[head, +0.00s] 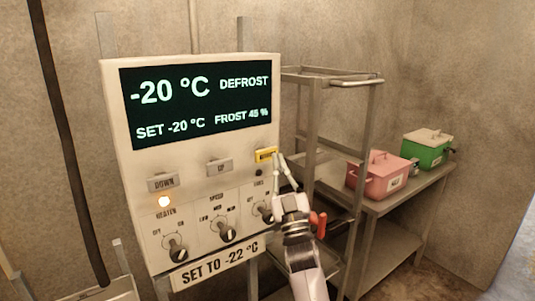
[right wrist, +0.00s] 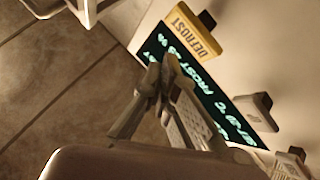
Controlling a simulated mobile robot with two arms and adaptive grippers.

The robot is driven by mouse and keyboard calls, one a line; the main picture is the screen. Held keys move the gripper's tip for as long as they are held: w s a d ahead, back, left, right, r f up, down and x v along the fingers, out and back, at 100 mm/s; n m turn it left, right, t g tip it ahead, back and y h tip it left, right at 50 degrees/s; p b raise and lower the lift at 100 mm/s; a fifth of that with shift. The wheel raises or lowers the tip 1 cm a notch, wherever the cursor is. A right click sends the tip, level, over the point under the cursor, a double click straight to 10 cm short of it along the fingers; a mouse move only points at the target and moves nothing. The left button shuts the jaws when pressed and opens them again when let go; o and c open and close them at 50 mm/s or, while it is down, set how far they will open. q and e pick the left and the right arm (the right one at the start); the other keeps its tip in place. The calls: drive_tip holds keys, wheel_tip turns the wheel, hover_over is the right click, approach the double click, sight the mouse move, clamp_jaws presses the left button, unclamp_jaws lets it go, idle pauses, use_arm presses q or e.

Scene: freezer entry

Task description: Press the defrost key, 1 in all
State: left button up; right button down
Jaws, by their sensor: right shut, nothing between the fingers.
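The yellow defrost key (head: 266,155) is at the right end of the key row on the white control panel (head: 120,170). Its DEFROST label is readable in the right wrist view (right wrist: 192,36). The dark display (head: 195,101) reads -20 °C, DEFROST, SET -20 °C and FROST 45 %. My right gripper (head: 281,158) is shut and empty, its fingertips just right of the key in the head view. In the right wrist view the fingertips (right wrist: 162,68) appear apart from the key. My left gripper is out of view.
Grey DOWN (head: 163,182) and UP (head: 219,167) keys share the row. A metal rack (head: 369,130) and a table with red (head: 378,182) and green (head: 429,150) boxes stand right.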

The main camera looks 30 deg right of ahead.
drive_tip(key=s, duration=0.3)
drive_tip(key=shift+s+d+p, duration=0.1)
drive_tip(key=shift+d+p, duration=0.05)
drive_tip(key=shift+p, duration=0.25)
idle(0.5)
